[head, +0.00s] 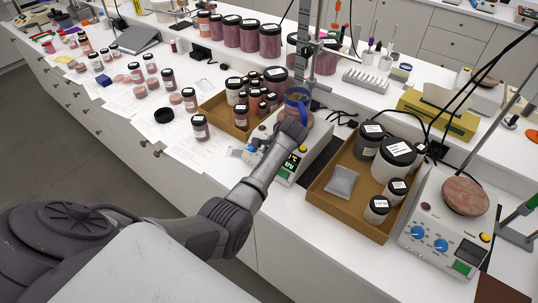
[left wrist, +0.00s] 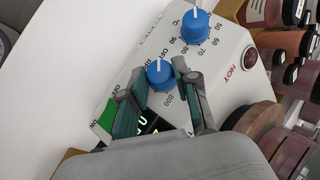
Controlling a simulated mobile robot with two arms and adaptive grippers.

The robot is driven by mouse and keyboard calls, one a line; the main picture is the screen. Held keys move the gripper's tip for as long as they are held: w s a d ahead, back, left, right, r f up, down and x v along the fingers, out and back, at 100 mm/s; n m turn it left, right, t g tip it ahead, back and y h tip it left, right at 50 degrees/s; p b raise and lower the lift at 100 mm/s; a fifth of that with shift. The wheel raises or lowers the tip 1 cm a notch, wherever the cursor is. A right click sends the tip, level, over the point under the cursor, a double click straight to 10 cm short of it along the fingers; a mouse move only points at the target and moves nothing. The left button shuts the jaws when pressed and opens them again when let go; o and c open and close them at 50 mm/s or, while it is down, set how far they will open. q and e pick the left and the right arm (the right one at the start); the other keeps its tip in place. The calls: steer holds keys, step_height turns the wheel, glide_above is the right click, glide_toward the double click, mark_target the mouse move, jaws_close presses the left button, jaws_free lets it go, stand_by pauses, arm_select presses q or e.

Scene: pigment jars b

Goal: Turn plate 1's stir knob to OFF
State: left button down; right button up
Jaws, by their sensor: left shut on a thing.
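My left gripper (left wrist: 160,70) has its two fingers on either side of a small blue stir knob (left wrist: 160,75) and is shut on it. OFF and 800 are printed around this knob. Its white mark points up in the left wrist view, towards the OFF lettering; exact alignment is hard to tell. My right gripper is not in view.
A second hot plate (head: 410,262) with two blue knobs stands at the right. A cardboard tray (head: 328,203) with jars lies between the plates, and another jar tray (head: 213,106) is at the left. A stand rod (head: 308,45) rises behind the gripped plate.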

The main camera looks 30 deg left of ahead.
arm_select(q)
steer(key=shift+s+f, duration=0.1)
steer(key=c, duration=0.8)
jaws_free()
steer(key=shift+c, duration=0.2)
steer(key=v, duration=1.2)
